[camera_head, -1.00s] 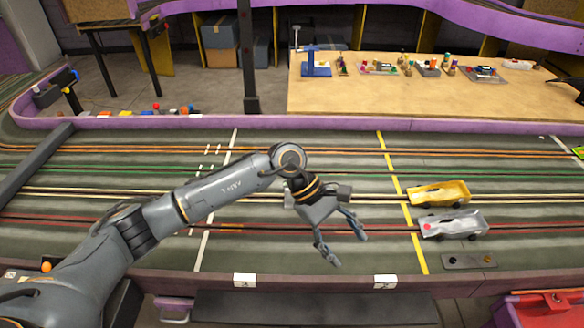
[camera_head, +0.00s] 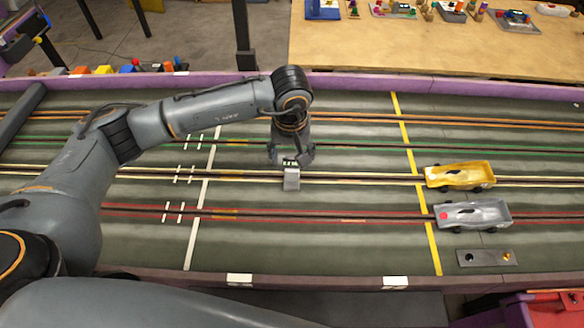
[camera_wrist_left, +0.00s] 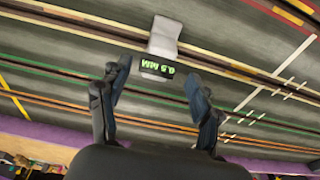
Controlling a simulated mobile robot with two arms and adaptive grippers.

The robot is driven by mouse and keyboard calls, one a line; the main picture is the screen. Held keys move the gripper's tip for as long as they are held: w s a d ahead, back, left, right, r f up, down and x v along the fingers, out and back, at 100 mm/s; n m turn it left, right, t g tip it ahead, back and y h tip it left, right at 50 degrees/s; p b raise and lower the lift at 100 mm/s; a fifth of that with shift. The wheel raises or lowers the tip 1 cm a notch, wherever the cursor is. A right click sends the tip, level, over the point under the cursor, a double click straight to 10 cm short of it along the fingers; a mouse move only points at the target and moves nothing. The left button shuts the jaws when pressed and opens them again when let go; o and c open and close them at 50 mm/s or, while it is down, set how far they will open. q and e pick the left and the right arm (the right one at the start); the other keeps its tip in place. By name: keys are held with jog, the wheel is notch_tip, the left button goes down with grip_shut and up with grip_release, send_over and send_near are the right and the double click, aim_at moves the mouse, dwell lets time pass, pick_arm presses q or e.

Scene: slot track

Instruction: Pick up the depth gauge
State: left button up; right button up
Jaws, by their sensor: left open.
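The depth gauge (camera_head: 291,180) is a small light-grey block with a dark display of green digits. It sits on the track at the yellow-lined slot, between the white and yellow cross lines. My left gripper (camera_head: 290,158) is open and points down over the gauge's display end. My right gripper is out of view.
A gold car (camera_head: 460,176) and a silver car (camera_head: 472,214) stand on the track to the right. A grey plate (camera_head: 487,258) lies near them. A purple border (camera_head: 420,84) edges the track, with a wooden table (camera_head: 400,45) behind. The track around the gauge is clear.

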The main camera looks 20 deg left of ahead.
aim_at(292, 165)
pick_arm(q)
jog(key=shift+w+f, duration=0.15)
jog(key=shift+f, duration=0.5)
jog(key=shift+f+p, duration=0.3)
jog(key=shift+f, duration=0.1)
notch_tip(292, 165, down, 4)
jog(key=shift+w+r+p, duration=0.1)
jog(key=shift+r+p, duration=0.1)
jog(key=shift+p, duration=0.25)
jog(key=shift+w+f, duration=0.1)
jog(key=shift+f, duration=0.25)
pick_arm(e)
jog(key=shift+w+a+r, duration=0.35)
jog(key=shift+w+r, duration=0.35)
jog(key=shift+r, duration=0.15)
pick_arm(q)
jog(key=shift+c, duration=0.4)
grip_shut()
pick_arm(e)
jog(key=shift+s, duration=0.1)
pick_arm(q)
jog(key=shift+r, duration=0.1)
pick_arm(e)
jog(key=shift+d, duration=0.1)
